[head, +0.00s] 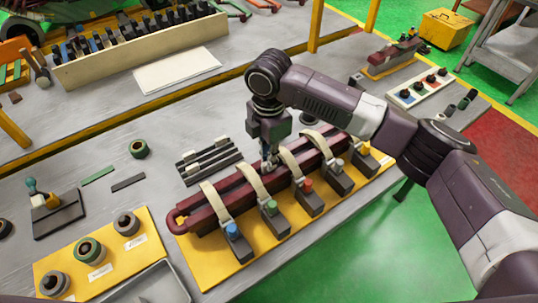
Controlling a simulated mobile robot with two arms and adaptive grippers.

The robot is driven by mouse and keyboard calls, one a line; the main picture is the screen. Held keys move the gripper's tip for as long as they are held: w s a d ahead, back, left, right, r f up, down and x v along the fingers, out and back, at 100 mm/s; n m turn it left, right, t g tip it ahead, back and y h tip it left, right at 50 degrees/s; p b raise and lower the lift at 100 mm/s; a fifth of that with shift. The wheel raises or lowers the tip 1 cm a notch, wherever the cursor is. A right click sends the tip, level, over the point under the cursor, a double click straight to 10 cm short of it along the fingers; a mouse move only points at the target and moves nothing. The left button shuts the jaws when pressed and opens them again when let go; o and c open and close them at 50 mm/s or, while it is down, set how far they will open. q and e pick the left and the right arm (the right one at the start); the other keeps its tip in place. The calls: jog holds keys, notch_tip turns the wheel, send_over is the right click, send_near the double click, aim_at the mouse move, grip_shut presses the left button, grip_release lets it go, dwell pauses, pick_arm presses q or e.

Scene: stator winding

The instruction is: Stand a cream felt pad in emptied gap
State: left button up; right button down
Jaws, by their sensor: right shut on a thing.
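My right gripper (268,163) points down over the two dark red coil bars (201,218), between the second and third cream straps. It is shut on a small pale piece, apparently a cream felt pad, mostly hidden by the fingers. The gap between the bars below the fingertips is partly hidden, so I cannot tell whether the piece touches the bars. A dark slotted rack (210,160) behind the bars holds several pale pieces that look like pads. My left gripper is not in view.
Cream straps (214,203) cross the bars to dark clamp blocks (238,240) with coloured knobs on a yellow base (190,246). Tape rolls (89,250) stand on a yellow board at front left. A green strip (98,175) and bare grey bench lie left of the rack.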

jog(key=shift+f, duration=0.15)
jog(key=c, duration=1.9)
grip_release()
jog(key=shift+c, duration=0.2)
notch_tip(320, 180, up, 12)
